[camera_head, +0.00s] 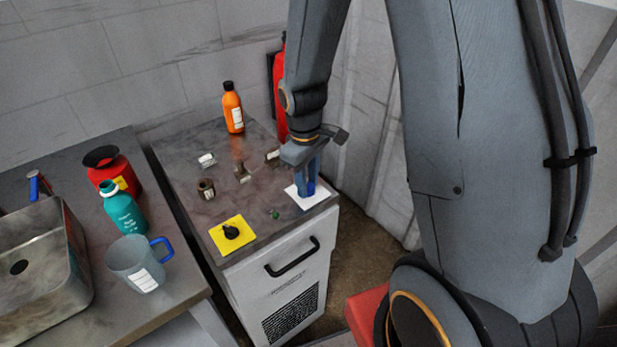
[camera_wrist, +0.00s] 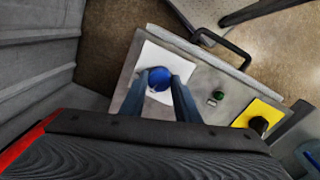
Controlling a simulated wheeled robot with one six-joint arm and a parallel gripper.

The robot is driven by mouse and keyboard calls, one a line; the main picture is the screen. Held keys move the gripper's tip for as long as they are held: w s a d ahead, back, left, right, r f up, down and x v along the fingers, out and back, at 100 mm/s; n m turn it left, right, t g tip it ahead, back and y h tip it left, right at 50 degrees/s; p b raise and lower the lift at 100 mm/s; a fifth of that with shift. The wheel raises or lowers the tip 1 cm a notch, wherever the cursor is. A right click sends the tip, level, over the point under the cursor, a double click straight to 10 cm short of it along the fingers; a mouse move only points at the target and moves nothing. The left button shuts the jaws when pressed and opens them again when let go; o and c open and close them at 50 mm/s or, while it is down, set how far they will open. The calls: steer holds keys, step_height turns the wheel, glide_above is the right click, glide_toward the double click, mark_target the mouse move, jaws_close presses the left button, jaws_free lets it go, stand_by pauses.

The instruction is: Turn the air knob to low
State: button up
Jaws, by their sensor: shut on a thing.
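A round blue knob (camera_wrist: 160,76) sits on a white square plate (camera_wrist: 151,54) at the front right corner of the cabinet top. No air or low marking is readable. The white plate also shows in the head view (camera_head: 305,203). My gripper (camera_head: 307,189) points down over this plate, its two fingers shut on the blue knob from both sides. In the wrist view my gripper (camera_wrist: 161,82) hides part of the knob. A black knob (camera_head: 231,231) on a yellow plate (camera_head: 240,247) stands to the left, apart from my gripper.
A small green button (camera_head: 275,214) lies between the plates. Small fittings (camera_head: 206,187), an orange bottle (camera_head: 233,108) and a red cylinder (camera_head: 280,95) stand farther back. The left bench holds a red container (camera_head: 112,172), teal bottle (camera_head: 124,212), mug (camera_head: 134,262) and metal basin (camera_head: 75,265).

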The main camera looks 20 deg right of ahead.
steer(key=shift+w+r+n+p, duration=0.1)
steer(key=shift+n+p, duration=0.75)
steer(key=shift+n, duration=0.75)
steer(key=o, duration=1)
steer(key=shift+o, duration=0.2)
steer(key=shift+r, duration=0.1)
steer(key=shift+s+a+r+b, duration=0.1)
steer(key=shift+r+b, duration=0.35)
steer(key=shift+r, duration=1.45)
steer(key=shift+s+a+r+b, duration=0.1)
steer(key=shift+r+b, duration=0.3)
steer(key=shift+r, duration=1.45)
steer(key=shift+d, duration=0.1)
steer(key=shift+s, duration=0.1)
